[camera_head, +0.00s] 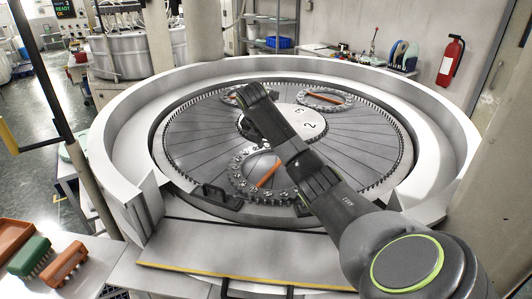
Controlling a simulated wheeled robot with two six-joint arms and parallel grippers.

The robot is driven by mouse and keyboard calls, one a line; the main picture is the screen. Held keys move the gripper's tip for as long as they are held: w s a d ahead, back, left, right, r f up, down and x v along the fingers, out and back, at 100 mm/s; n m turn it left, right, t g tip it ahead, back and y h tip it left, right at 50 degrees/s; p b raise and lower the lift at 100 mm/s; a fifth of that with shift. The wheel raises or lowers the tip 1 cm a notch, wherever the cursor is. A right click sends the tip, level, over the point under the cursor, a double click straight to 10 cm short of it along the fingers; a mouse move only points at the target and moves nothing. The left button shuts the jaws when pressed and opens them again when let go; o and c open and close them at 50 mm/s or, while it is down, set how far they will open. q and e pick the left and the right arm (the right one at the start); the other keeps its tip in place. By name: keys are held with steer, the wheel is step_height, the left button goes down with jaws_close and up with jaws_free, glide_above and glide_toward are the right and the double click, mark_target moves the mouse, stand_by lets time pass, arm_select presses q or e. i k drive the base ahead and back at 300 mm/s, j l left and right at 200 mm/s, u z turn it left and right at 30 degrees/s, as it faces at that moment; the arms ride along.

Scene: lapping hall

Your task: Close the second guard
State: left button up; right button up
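The lapping machine (120,150) stands in front of me, with a white curved wall around a segmented round plate. The number 2 shows on its hub (310,124). The wall is open at the near side. There a flat grey panel (240,246) with a yellow front edge lies low across the gap; I take it for the guard, but cannot be sure. A dark handle (228,288) shows below its edge. My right arm reaches from the lower right over the plate. Its gripper end (256,94) is above the far part, apart from the panel; its fingers are unclear. My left gripper is out of view.
Toothed rings with orange bars (268,174) lie on the plate. Green (30,257) and orange-brown (66,263) brushes lie on a table at the lower left. Floor is open at far left.

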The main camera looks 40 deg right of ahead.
mark_target(291, 258)
steer(key=k+j, duration=0.55)
steer(key=j, duration=0.15)
steer(key=k+j, duration=0.6)
steer(key=j, duration=0.15)
